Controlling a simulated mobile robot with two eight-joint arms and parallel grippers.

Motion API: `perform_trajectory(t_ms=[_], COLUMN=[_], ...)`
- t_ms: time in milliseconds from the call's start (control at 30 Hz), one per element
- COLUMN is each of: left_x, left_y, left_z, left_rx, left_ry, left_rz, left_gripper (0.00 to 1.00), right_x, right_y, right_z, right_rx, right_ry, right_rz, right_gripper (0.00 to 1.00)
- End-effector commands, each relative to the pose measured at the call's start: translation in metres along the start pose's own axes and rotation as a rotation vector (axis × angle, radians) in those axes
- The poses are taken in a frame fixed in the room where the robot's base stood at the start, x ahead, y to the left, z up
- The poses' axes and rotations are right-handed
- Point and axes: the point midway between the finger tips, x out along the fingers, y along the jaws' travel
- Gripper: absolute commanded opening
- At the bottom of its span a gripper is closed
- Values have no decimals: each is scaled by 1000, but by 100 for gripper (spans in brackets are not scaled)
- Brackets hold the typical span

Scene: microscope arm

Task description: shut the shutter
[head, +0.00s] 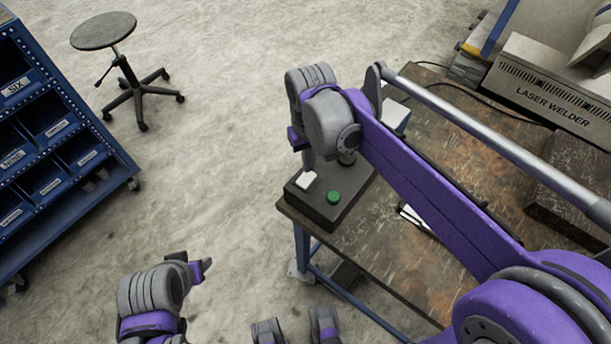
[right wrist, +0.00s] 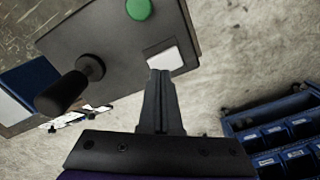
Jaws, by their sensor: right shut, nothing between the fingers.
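A dark control box (head: 330,205) sits at the near left corner of the bench. It carries a white square plate (head: 306,180) and a round green button (head: 333,197). In the right wrist view the white plate (right wrist: 165,57), the green button (right wrist: 138,8) and an upright black knob (right wrist: 75,92) show on the box. My right gripper (right wrist: 161,74) is shut and empty, its fingertips at the plate's edge; I cannot tell whether they touch. In the head view it (head: 308,166) is partly hidden by my wrist. My left gripper (head: 198,268) shows only in part, low left, away from the bench.
The worn bench (head: 390,240) runs to the right under my right arm. A laser welder (head: 550,90) stands at its back. A blue bin rack (head: 60,150) and a stool (head: 104,32) stand on the left. The floor between is clear.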

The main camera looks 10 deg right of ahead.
Motion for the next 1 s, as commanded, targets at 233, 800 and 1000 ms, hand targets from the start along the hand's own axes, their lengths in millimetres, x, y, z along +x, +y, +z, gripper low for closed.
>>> perform_trajectory(t_ms=[233,800,1000], left_x=[0,4,6], left_y=[0,0,0], left_z=[0,3,4], left_rx=[0,0,0], left_ry=[0,-2,-3], left_rz=[0,0,0], left_gripper=[50,50,50], right_x=[0,8,11], right_y=[0,0,0], right_z=[0,0,0], right_rx=[0,0,0], right_ry=[0,0,0], right_rz=[0,0,0], right_gripper=[0,0,0])
